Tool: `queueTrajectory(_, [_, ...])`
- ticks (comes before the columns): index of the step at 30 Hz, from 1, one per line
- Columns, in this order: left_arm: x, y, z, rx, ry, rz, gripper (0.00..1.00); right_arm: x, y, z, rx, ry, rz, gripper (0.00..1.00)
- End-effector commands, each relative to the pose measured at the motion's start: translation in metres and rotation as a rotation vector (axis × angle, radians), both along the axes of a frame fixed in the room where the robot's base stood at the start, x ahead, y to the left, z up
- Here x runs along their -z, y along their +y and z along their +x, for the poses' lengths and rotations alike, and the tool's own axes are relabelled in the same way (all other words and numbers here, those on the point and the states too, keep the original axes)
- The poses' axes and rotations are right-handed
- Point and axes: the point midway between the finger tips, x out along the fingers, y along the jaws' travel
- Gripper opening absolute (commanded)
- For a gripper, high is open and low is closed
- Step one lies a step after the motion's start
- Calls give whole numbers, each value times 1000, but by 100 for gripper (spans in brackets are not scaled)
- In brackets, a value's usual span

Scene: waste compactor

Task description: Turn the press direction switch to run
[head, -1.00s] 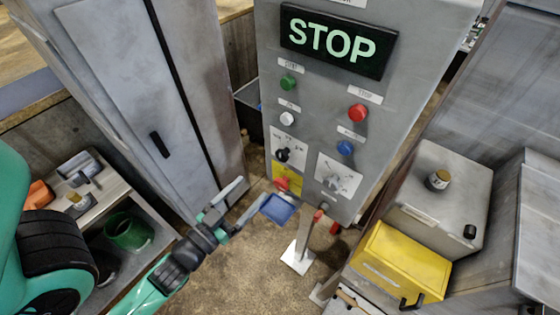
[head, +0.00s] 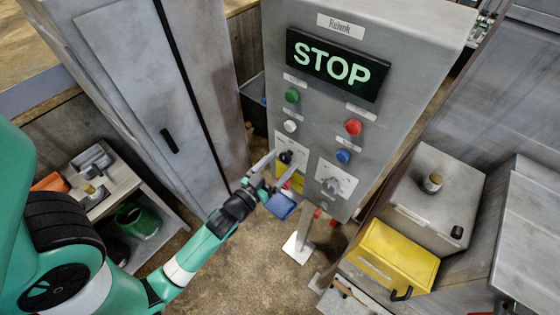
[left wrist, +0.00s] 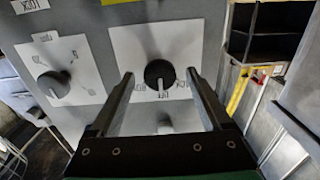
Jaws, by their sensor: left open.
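The black rotary switch (head: 286,157) sits on a white plate low on the left of the grey control panel. In the left wrist view the black knob (left wrist: 160,74) appears upside down, with its white pointer toward the bottom of the picture. The small plate lettering is hard to read; one mark looks like RUN. My left gripper (head: 283,164) is open at this switch. In the left wrist view its fingers (left wrist: 160,78) stand on both sides of the knob with gaps visible. The right gripper is not in view.
A grey rotary switch (head: 332,185) is on the plate to the right. The lit STOP display (head: 336,64) is above, with a green button (head: 292,95), red button (head: 353,127) and blue button (head: 343,156). A yellow plate (head: 291,178) and a blue flat object (head: 281,206) are below the black switch.

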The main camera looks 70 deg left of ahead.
Motion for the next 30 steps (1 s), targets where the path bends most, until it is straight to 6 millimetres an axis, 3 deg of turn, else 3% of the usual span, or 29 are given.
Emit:
queueTrajectory(2, [0,0,0,0,0,0,82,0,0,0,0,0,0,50])
queueTrajectory(15, [0,0,0,0,0,1,3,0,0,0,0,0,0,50])
queueTrajectory(30, [-2,0,0,1,52,89,0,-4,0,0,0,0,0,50])
